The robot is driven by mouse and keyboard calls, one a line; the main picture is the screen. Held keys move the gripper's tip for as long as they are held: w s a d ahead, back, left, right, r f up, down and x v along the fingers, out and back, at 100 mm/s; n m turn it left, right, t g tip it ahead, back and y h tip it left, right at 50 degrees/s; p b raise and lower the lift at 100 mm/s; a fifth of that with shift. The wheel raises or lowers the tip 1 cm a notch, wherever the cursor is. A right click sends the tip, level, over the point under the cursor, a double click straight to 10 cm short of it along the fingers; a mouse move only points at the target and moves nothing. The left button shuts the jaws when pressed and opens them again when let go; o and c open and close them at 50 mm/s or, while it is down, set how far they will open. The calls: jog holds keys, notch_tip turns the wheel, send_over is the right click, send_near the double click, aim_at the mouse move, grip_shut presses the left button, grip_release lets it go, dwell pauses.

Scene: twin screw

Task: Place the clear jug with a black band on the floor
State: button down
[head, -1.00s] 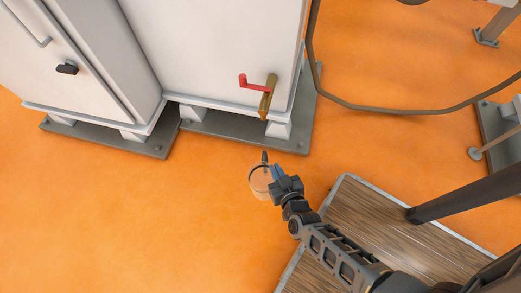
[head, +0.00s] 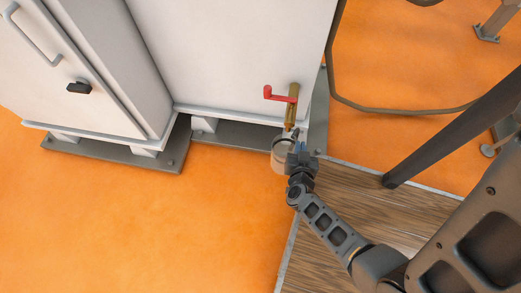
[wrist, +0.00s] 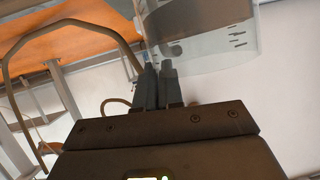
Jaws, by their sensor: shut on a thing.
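The clear jug with a black band (head: 281,158) is at the end of my arm in the head view, in front of the brass tap with the red handle. My gripper (head: 299,150) is shut on the jug's side. In the wrist view, the clear jug (wrist: 205,35) fills the top middle, with dark marks on its wall, and my gripper's fingers (wrist: 158,75) meet at its near edge. The orange floor (head: 130,235) lies below and to the left. Whether the jug holds liquid cannot be told.
A white cabinet (head: 230,50) with the red-handled tap (head: 291,98) stands behind the jug, on a grey base plate (head: 240,134). Another white cabinet (head: 80,60) stands left. A wooden platform (head: 375,215) lies under my arm. The orange floor at lower left is clear.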

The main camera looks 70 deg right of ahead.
jog(key=shift+w+d+f+b, duration=0.15)
jog(key=shift+f+b, duration=1.55)
jog(key=shift+f, duration=0.75)
jog(key=shift+w+d+f+b, duration=0.1)
jog(key=shift+f+b, duration=1.55)
jog(key=shift+f, duration=0.75)
jog(key=shift+f, duration=0.3)
jog(key=c, duration=1.3)
grip_release()
jog(key=shift+r, duration=0.15)
jog(key=shift+r, duration=0.35)
jog(key=p+v, duration=0.4)
jog(key=v, duration=0.8)
jog(key=shift+f, duration=0.2)
